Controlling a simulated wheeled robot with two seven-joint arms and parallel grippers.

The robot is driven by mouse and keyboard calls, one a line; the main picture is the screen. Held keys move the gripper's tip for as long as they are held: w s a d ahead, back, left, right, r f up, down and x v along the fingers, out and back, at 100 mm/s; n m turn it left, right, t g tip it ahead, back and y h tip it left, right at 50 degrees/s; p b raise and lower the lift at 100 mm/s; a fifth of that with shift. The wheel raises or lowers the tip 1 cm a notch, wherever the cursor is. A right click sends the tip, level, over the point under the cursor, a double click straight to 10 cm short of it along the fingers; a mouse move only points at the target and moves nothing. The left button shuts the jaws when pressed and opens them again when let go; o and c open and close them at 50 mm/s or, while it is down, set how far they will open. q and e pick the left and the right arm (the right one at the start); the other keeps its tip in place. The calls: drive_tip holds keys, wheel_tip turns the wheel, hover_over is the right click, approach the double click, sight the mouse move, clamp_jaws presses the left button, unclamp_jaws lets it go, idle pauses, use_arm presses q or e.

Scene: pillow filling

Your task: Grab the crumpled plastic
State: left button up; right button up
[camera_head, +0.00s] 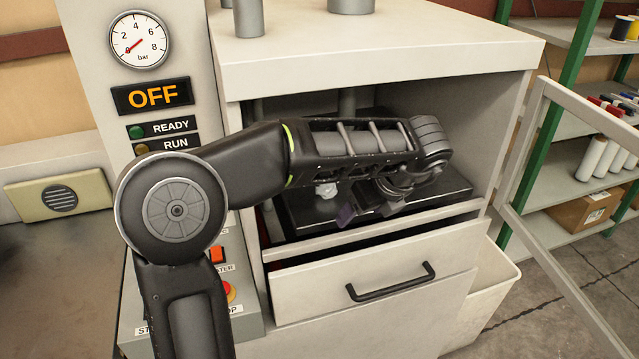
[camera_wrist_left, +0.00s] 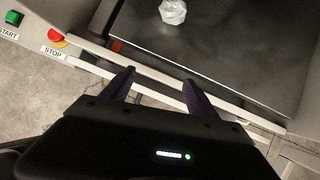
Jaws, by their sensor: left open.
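The crumpled plastic (camera_head: 326,190) is a small whitish clump on the black plate inside the machine's open chamber. In the left wrist view the crumpled plastic (camera_wrist_left: 173,12) lies near the top edge, beyond my fingertips and apart from them. My left gripper (camera_head: 350,212) reaches to the front of the chamber, to the right of the plastic and nearer the opening. In the left wrist view my left gripper (camera_wrist_left: 155,82) has its two fingers spread with nothing between them. My right gripper is not in view.
The black plate (camera_head: 445,187) fills the chamber floor. A drawer (camera_head: 390,275) with a black handle sits slightly open below it. An open door frame (camera_head: 550,225) stands at the right, before shelves (camera_head: 565,158). The control panel (camera_head: 160,125) reads OFF.

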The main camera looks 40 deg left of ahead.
sight(329, 185)
use_arm(q)
drive_tip(key=w+a, duration=0.1)
drive_tip(key=a, duration=0.1)
drive_tip(key=w+a+p, duration=0.1)
drive_tip(key=a, duration=0.2)
drive_tip(key=w+a+p, duration=0.1)
drive_tip(key=a, duration=0.1)
drive_tip(key=shift+w+a, duration=0.15)
drive_tip(key=shift+a, duration=0.05)
drive_tip(key=shift+a+r, duration=0.1)
drive_tip(key=shift+a, duration=0.1)
drive_tip(key=a, duration=0.1)
drive_tip(key=w+a+p, duration=0.1)
drive_tip(key=a, duration=0.1)
drive_tip(key=shift+w+a+p, duration=0.15)
drive_tip(key=shift+w+p, duration=0.1)
drive_tip(key=shift+p, duration=0.1)
drive_tip(key=shift+x, duration=1.45)
drive_tip(key=c, duration=1.4)
